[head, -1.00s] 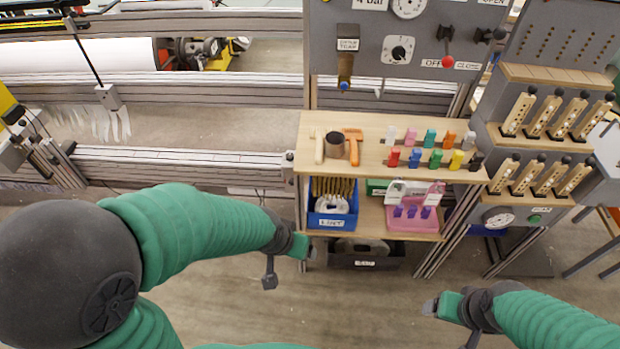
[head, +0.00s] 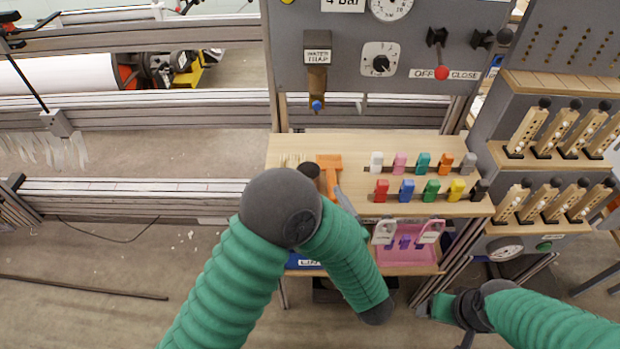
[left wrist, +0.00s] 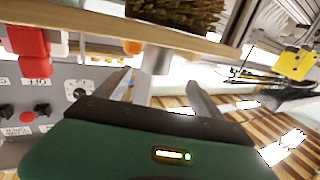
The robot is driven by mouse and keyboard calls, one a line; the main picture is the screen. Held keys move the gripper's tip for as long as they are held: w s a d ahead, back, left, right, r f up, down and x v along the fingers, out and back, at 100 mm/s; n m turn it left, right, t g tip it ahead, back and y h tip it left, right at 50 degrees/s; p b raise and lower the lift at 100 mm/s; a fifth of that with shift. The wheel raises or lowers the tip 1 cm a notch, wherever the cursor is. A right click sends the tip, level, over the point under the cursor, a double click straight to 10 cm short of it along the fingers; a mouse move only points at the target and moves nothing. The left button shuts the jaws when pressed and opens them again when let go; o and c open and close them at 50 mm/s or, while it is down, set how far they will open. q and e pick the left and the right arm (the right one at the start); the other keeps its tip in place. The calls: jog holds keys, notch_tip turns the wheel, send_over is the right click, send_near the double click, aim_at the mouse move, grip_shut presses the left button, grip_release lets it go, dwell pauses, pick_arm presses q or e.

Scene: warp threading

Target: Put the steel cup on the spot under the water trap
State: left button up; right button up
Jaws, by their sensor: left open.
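The steel cup (head: 308,171) stands on the wooden shelf (head: 350,147), partly hidden by my left arm; only its dark mouth shows in the head view. The water trap (head: 317,82) hangs above on the panel, with a blue tip. No marked spot can be made out beneath it. In the left wrist view, which is upside down, my left gripper (left wrist: 158,92) is open, and the grey cup (left wrist: 154,62) shows between its fingers; contact cannot be told. My right gripper (head: 422,310) is low at the right, away from the shelf, its opening unclear.
An orange tool (head: 329,172) lies close right of the cup, and a beige brush (head: 291,160) close left. Coloured clips (head: 431,190) stand in rows further right. A pink tray (head: 405,256) sits on the lower shelf. The shelf's back strip is clear.

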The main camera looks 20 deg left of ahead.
aim_at(305, 164)
pick_arm(q)
jog(key=x, duration=0.7)
jog(key=shift+w+f+b, duration=0.15)
jog(key=shift+f+b, duration=0.05)
jog(key=shift+b, duration=0.15)
jog(key=x, duration=0.1)
jog(key=b+x, duration=0.1)
jog(key=x, duration=0.3)
jog(key=shift+w+d+r, duration=0.3)
jog(key=shift+r, duration=0.1)
jog(key=c, duration=1.6)
